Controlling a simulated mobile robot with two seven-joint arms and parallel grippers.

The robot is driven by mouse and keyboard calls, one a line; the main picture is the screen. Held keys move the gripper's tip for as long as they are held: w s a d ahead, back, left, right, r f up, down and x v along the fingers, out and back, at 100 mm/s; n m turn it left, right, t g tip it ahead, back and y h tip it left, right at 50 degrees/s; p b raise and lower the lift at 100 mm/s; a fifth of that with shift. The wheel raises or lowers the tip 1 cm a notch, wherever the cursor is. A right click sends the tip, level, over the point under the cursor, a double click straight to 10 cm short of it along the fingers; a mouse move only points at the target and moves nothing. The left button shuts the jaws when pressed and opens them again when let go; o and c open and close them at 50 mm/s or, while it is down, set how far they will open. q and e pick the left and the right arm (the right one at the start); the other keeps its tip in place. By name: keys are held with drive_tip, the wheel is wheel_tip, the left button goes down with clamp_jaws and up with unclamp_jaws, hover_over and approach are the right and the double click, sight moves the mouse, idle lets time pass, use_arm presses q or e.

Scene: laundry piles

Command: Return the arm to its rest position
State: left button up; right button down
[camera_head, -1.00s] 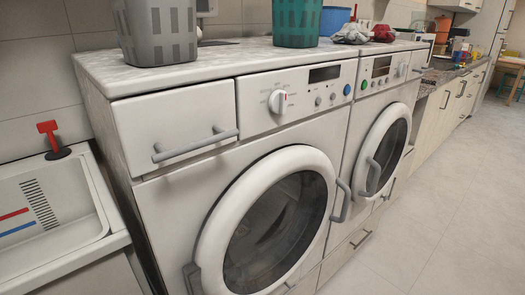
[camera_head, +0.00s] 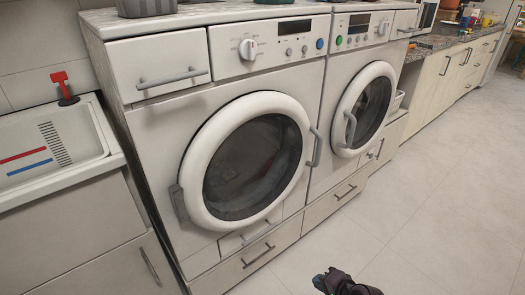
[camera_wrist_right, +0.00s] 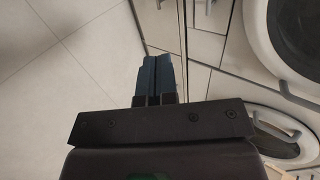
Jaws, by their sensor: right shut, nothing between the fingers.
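My right gripper (camera_head: 335,283) shows at the bottom edge of the head view, low over the floor in front of the machines. In the right wrist view its two dark blue fingers (camera_wrist_right: 165,75) lie side by side, shut with nothing between them. The front-loading machines stand apart from it, and the gripper touches nothing that I can see. My left gripper is not in view.
Two white front-loading machines, a nearer one (camera_head: 150,130) and a farther one (camera_head: 340,82), have closed round doors with protruding handles. A sink (camera_head: 60,140) stands at the left. Kitchen cabinets (camera_head: 440,80) run along the back right. The tiled floor (camera_head: 440,210) at right is clear.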

drive_tip(key=w+d+r+n+h, duration=0.1)
drive_tip(key=d, duration=0.8)
drive_tip(key=w+d+r+n+h, duration=0.1)
drive_tip(key=d+r+h, duration=0.1)
drive_tip(key=d, duration=0.7)
drive_tip(key=s+a+r+n+h, duration=0.15)
drive_tip(key=s+n, duration=0.45)
drive_tip(key=s, duration=0.8)
drive_tip(key=s+r+n, duration=0.2)
drive_tip(key=s+n, duration=0.4)
drive_tip(key=s, duration=0.9)
drive_tip(key=s+a+r+n, duration=0.2)
drive_tip(key=s+r+n, duration=0.2)
drive_tip(key=s+r, duration=0.4)
drive_tip(key=shift+a+f+m+t+h, duration=0.6)
drive_tip(key=shift+a+m+t, duration=0.3)
drive_tip(key=shift+a+m, duration=1.45)
use_arm(q)
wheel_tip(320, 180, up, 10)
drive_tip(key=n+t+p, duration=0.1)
drive_tip(key=p, duration=1.3)
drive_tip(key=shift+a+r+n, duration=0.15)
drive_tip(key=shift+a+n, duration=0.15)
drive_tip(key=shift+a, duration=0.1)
use_arm(e)
wheel_tip(320, 180, up, 11)
drive_tip(key=m+t, duration=0.1)
drive_tip(key=shift+w+d+f+m+h, duration=0.2)
drive_tip(key=shift+d+m+h, duration=0.1)
drive_tip(key=shift+m+h, duration=0.05)
